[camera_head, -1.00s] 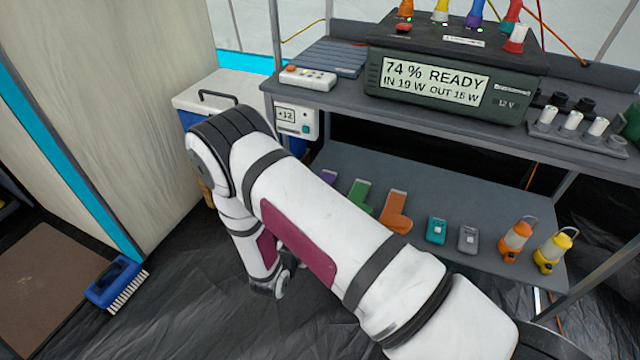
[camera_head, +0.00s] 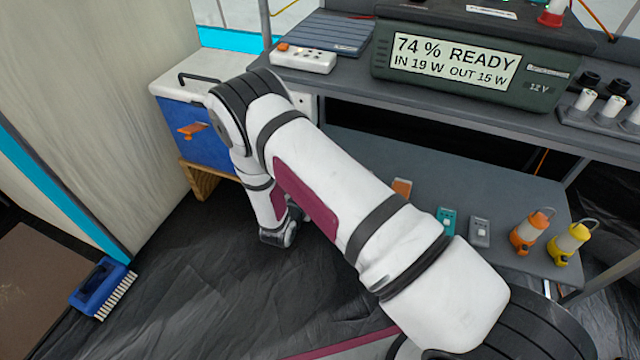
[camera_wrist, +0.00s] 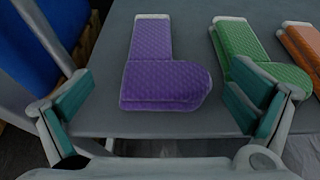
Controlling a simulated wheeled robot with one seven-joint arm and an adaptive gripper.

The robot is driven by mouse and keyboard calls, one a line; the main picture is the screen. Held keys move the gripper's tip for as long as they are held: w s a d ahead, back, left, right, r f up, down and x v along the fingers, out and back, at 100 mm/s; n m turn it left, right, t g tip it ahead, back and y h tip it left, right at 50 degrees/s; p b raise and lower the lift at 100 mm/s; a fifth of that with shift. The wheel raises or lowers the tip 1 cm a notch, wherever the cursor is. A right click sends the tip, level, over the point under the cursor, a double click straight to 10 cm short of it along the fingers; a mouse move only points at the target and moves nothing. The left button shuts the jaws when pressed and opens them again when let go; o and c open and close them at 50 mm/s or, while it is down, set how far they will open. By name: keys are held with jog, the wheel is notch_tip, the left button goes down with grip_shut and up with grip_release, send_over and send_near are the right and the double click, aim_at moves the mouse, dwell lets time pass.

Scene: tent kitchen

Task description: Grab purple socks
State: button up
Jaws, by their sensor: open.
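The purple socks (camera_wrist: 160,82) lie flat on the grey lower shelf (camera_wrist: 105,122) in the wrist view, with a white band at the far end. My gripper (camera_wrist: 155,108) is open. Its teal-padded fingers stand to the left and right of the socks, near the shelf's front edge, with nothing between them held. The right finger is close to the green socks (camera_wrist: 240,48) and overlaps them in the picture. In the head view my arm hides the purple and green socks, and my fingers are not visible there.
Orange socks (camera_head: 402,188) lie right of the green ones. Further right on the shelf are a teal device (camera_head: 446,219), a grey device (camera_head: 479,231), an orange lantern (camera_head: 530,232) and a yellow lantern (camera_head: 569,243). A blue cooler (camera_head: 207,140) stands left; the upper shelf (camera_head: 345,85) overhangs.

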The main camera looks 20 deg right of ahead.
jog(key=shift+d+b+x, duration=0.25)
jog(key=shift+b+x, duration=1.2)
jog(key=shift+x, duration=1.2)
jog(key=shift+w+d+f, duration=0.1)
jog(key=shift+w+d, duration=0.05)
jog(key=shift+d, duration=0.05)
jog(key=shift+c, duration=0.6)
jog(key=c, duration=0.9)
